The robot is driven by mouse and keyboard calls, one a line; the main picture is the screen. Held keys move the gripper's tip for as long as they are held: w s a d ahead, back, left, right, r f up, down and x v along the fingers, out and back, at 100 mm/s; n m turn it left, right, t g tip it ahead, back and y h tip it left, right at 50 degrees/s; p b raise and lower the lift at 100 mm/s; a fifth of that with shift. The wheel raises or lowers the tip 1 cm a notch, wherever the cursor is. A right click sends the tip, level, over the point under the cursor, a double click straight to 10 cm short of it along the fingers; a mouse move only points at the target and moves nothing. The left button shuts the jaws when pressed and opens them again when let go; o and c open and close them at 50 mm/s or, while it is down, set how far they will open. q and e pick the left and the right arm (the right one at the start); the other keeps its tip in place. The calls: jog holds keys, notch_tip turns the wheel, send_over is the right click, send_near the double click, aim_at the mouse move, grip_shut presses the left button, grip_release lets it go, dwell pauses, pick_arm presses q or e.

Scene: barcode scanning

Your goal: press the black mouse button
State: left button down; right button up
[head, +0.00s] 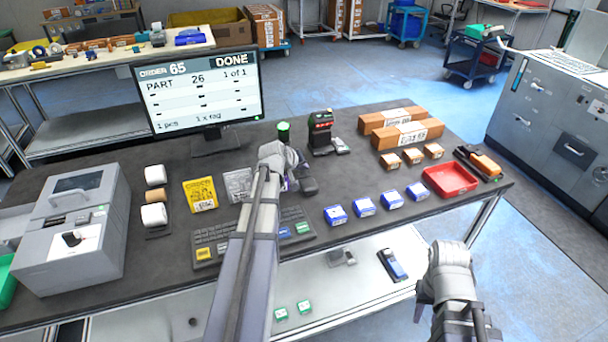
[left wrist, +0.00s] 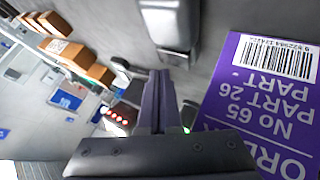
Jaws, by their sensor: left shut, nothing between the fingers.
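In the left wrist view a grey rounded object (left wrist: 172,28) at the top edge seems to be the same thing. My left gripper (head: 297,172) is beside it, partly overlapping it in the head view. Its fingers (left wrist: 160,74) are shut and empty, pointing at the grey object; contact cannot be told. My arm covers part of the keyboard. My right gripper (head: 448,262) is in front of the table; its fingers are not clear.
A purple order card (left wrist: 265,100) with a barcode lies beside the left fingers. A black device with red lights (head: 320,125) stands behind. The monitor (head: 200,92) reads DONE. Several blue boxes (head: 363,206) and a red tray (head: 450,181) are to the right.

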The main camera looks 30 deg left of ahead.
aim_at(303, 176)
pick_arm(q)
jog(key=shift+f, duration=0.1)
dwell(0.7)
jog(key=shift+f+b, duration=0.3)
jog(key=shift+b, duration=0.15)
jog(key=shift+f+b, duration=0.4)
dwell(0.5)
jog(key=shift+r, duration=0.1)
dwell(0.3)
jog(key=shift+r+p, duration=0.75)
jog(key=shift+p, duration=0.1)
notch_tip(303, 176, up, 5)
jog(key=p, duration=0.5)
